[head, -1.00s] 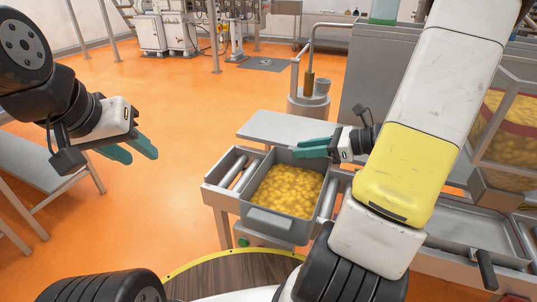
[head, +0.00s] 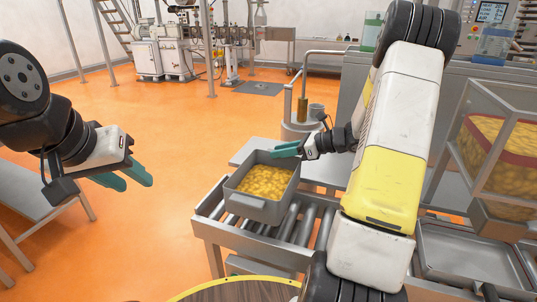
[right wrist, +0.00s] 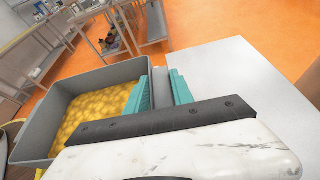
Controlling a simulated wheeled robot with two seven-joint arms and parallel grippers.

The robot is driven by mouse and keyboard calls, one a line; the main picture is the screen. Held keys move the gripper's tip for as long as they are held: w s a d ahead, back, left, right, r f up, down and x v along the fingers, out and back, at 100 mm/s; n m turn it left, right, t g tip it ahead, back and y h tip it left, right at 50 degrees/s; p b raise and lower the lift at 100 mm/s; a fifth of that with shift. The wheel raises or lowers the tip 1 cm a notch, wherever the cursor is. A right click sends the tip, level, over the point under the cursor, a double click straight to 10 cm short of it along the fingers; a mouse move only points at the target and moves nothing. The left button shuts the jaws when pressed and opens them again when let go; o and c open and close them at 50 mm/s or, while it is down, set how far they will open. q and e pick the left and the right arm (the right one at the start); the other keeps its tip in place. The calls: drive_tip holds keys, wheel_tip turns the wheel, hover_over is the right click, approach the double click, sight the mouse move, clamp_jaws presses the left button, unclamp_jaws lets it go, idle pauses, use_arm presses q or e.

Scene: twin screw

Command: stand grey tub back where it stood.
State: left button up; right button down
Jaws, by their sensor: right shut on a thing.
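The grey tub (head: 255,209) is full of yellow, lumpy pieces and sits level in the middle of the head view. My right gripper (head: 285,150) is shut on the tub's far right rim. In the right wrist view the teal fingers (right wrist: 160,90) straddle the wall of the tub (right wrist: 38,128). The tub appears raised over the roller conveyor (head: 300,222), though its underside is hidden. My left gripper (head: 136,183) is empty, with its fingers apart, over the floor to the left of the tub.
A flat grey plate (head: 242,152) lies behind the tub and fills the right of the wrist view. A clear-walled hopper (head: 495,140) with yellow contents and a shallow metal tray (head: 465,250) stand at right. A bench (head: 30,195) is at far left. Rollers right of the tub are bare.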

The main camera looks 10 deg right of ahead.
sight(279, 161)
drive_tip(key=shift+w+a, duration=0.1)
drive_tip(key=shift+w, duration=0.2)
drive_tip(key=shift+w+f, duration=0.15)
drive_tip(key=shift+f, duration=1.6)
drive_tip(key=shift+f, duration=0.55)
drive_tip(key=c, duration=1.1)
unclamp_jaws()
